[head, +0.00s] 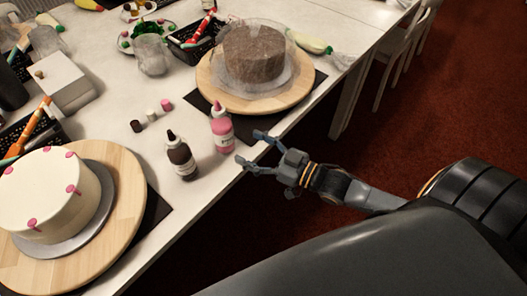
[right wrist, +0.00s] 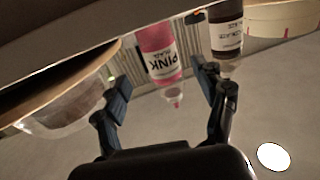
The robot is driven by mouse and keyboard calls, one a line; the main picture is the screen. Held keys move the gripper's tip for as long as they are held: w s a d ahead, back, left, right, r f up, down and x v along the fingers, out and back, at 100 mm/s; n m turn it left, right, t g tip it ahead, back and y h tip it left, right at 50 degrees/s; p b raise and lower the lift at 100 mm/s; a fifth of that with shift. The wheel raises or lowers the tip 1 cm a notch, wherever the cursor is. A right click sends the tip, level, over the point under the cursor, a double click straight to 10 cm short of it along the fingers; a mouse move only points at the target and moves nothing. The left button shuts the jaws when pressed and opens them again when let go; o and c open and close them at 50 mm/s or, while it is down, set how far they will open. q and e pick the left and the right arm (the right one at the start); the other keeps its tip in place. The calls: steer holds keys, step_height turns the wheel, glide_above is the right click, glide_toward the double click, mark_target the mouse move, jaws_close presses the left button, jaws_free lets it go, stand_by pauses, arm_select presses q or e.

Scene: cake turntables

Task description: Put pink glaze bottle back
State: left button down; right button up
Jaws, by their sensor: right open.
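The pink glaze bottle (head: 222,132) stands upright near the table's front edge, between the two turntables. In the right wrist view the pink bottle (right wrist: 160,48) appears upside down, its label reading "PINK", between my fingers and ahead of them. My right gripper (head: 251,148) is open and empty at the table edge, its fingertips pointing at the bottle, apart from it in the head view. A dark brown glaze bottle (head: 181,160) stands just left of it; it also shows in the right wrist view (right wrist: 226,38). My left gripper is not in view.
A brown cake (head: 253,57) under a clear cover stands on a wooden turntable (head: 214,87). A white cake (head: 50,190) with pink dots stands on the left turntable (head: 128,205). Small caps or jars (head: 151,115) lie behind the bottles. Black baskets and a glass (head: 151,55) are further back.

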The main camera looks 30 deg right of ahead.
steer(key=v, duration=0.3)
steer(key=shift+s+d, duration=0.15)
steer(key=s+d+f+m+g+h, duration=0.1)
steer(key=s+d+f+g+h, duration=0.15)
steer(key=f, duration=0.85)
steer(key=s+d+f+m+g+h, duration=0.1)
steer(key=s+d+f+h, duration=0.2)
steer(key=f, duration=0.8)
steer(key=s+d+f+m+g+h, duration=0.1)
steer(key=d+f+m+g+h, duration=0.3)
steer(key=f, duration=0.7)
steer(key=s+a+f+g, duration=0.2)
steer(key=s+f, duration=0.4)
steer(key=s, duration=0.2)
steer(key=s+a+f+n+g, duration=0.1)
steer(key=s+a+f+g, duration=0.1)
steer(key=s+f, duration=0.4)
steer(key=s+a+f+n+g, duration=0.1)
steer(key=s+a+f+g, duration=0.2)
steer(key=s, duration=0.9)
step_height(320, 180, down, 3)
steer(key=shift+s+r, duration=0.1)
steer(key=shift+s, duration=0.15)
steer(key=shift+a, duration=0.1)
